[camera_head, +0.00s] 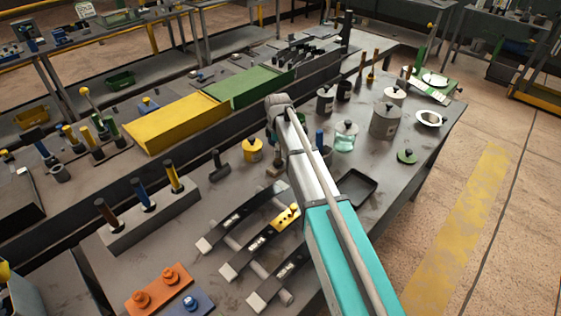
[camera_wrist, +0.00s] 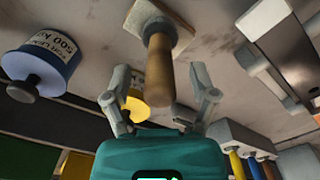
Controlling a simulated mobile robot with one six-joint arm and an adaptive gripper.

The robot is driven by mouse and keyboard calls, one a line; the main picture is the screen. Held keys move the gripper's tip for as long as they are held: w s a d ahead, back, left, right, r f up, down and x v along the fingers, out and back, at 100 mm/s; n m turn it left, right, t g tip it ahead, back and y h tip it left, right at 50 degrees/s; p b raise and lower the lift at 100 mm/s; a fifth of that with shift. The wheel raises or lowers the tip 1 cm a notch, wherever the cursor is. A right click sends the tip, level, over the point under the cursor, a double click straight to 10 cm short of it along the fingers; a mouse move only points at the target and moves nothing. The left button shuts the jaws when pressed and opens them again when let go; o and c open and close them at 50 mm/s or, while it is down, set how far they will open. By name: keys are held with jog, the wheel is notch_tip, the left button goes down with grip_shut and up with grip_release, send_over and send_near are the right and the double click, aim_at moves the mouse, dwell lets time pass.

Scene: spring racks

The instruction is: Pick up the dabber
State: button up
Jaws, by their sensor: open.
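The dabber has a round wooden handle (camera_wrist: 159,75) and a pale square base (camera_wrist: 176,22), seen in the wrist view. Its base also shows in the head view (camera_head: 276,171) on the grey table, just left of my arm, which hides part of it. My gripper (camera_wrist: 160,73) is open in the wrist view, with one finger on each side of the handle. The handle stands between the fingers with a visible gap on both sides. In the head view my arm mostly hides the gripper.
A yellow weight (camera_head: 253,150) stands close left of the dabber. A blue weight with a black knob (camera_wrist: 42,60) is at left in the wrist view. A hammer-like tool (camera_head: 219,165), a peg rack (camera_head: 150,220) and a black tray (camera_head: 354,187) are nearby.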

dwell(0.3)
grip_shut()
jog(key=shift+r, duration=0.15)
dwell(0.4)
notch_tip(320, 180, up, 3)
jog(key=p, duration=0.3)
jog(key=s+d+r+p, duration=0.2)
jog(key=s+r+p, duration=0.7)
jog(key=s, duration=0.5)
jog(key=shift+r+p, duration=0.35)
jog(key=shift+p, duration=0.15)
